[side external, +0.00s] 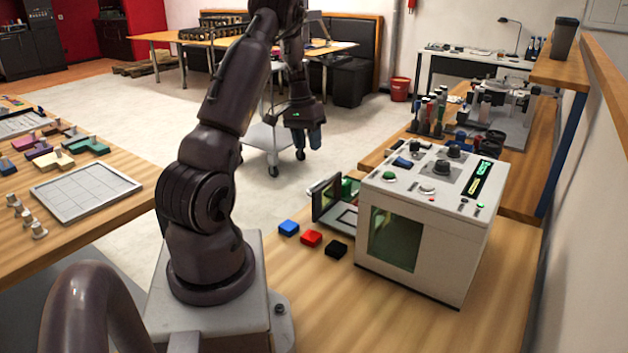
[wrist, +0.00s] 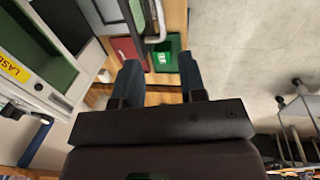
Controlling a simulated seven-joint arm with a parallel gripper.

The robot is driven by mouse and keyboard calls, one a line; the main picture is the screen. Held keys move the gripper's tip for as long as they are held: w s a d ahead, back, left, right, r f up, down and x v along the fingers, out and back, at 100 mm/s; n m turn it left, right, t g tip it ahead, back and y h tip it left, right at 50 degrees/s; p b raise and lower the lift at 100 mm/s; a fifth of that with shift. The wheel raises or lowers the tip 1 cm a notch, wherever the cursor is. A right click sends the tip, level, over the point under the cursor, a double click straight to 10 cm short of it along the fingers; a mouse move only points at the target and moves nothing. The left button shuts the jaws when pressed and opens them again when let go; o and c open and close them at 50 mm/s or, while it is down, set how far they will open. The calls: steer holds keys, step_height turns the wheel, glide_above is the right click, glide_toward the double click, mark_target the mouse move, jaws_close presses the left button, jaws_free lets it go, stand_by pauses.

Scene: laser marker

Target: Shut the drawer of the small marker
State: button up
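The small marker (side external: 425,225) is a white box with a green window and top buttons, standing on the wooden bench. Its drawer (side external: 328,199) is out on the left side, with a dark upright front panel. In the wrist view the marker (wrist: 35,65) is at the left, and the drawer front with its handle (wrist: 157,25) is at the top centre. My gripper (side external: 310,135) is in the air above and to the left of the drawer, pointing down. In the wrist view my gripper (wrist: 160,80) has its fingers wide apart with nothing between them.
Blue (side external: 289,228), red (side external: 311,238) and black (side external: 336,247) blocks lie on the bench in front of the drawer. A green bin (wrist: 166,53) and a red bin (wrist: 127,52) are near the drawer. A wheeled cart (side external: 265,138) stands on the floor behind.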

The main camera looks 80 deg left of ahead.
steer(key=f, duration=0.3)
steer(key=w+d+f, duration=0.1)
steer(key=f, duration=0.6)
steer(key=shift+w+d+f, duration=0.2)
steer(key=shift+f, duration=0.1)
jaws_close()
